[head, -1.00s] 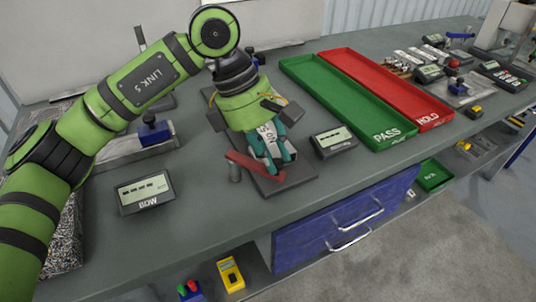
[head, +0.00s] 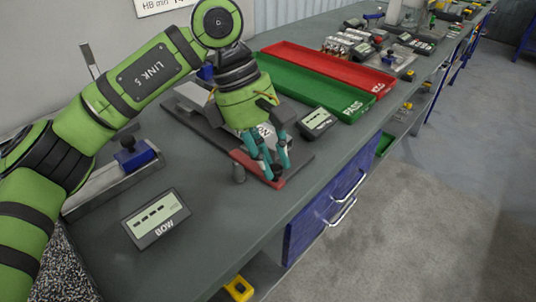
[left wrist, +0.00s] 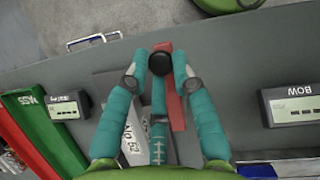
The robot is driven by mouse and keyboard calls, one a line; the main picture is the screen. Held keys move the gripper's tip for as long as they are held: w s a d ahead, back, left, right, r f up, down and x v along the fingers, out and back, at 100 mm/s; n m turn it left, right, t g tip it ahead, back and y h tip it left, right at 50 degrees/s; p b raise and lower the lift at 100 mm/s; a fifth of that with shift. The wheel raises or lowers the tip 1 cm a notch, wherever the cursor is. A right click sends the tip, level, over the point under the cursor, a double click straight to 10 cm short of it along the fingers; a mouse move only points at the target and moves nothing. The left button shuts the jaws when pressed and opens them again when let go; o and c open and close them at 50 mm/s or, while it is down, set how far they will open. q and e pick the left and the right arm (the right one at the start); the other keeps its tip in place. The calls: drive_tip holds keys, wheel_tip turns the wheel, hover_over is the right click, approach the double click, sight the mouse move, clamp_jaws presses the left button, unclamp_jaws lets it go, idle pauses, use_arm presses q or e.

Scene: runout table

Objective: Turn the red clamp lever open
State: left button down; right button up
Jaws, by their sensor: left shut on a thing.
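The gripper is shut on the lever at this end. The fingers partly hide a pale labelled part (left wrist: 125,135) behind the lever. My right gripper is not in view.
A BOW display (head: 156,218) stands left on the bench, and another display (head: 316,122) stands right of the fixture. The green PASS tray (head: 310,90) and red tray (head: 330,68) lie beyond. The bench's front edge is close to the fixture.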

sight(251, 169)
use_arm(q)
drive_tip(key=shift+s+d, duration=0.1)
idle(0.3)
drive_tip(key=c, duration=1.1)
unclamp_jaws()
drive_tip(key=shift+o, duration=0.2)
drive_tip(key=shift+d+r, duration=0.1)
drive_tip(key=shift+a+r, duration=0.15)
drive_tip(key=shift+a, duration=0.05)
drive_tip(key=v, duration=1.1)
drive_tip(key=shift+r, duration=0.35)
drive_tip(key=shift+d, duration=0.15)
